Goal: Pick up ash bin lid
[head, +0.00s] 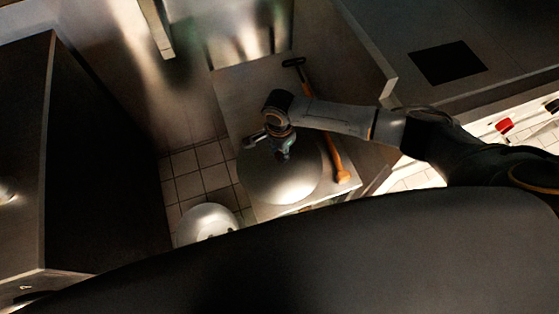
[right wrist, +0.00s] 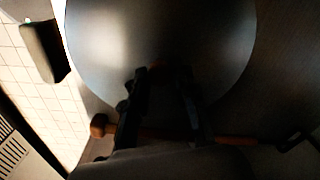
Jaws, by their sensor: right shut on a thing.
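The ash bin lid (head: 290,182) is a wide, round, shiny metal disc over a grey-brown surface in the middle of the head view. It fills the upper middle of the right wrist view (right wrist: 160,35). My right gripper (head: 281,153) is above the lid, shut on its handle near the middle; the fingers and dim light mostly hide the grip. In the right wrist view the two dark fingers (right wrist: 160,85) reach a small reddish-brown part on the lid. Whether the lid touches the surface below, I cannot tell. My left gripper is not in view.
A tool with an orange-brown wooden handle (head: 335,157) lies beside the lid, to its right in the head view. A rounded pale metal thing (head: 205,222) stands lower left over the tiled floor (head: 197,172). A dark cabinet (head: 110,165) stands at left.

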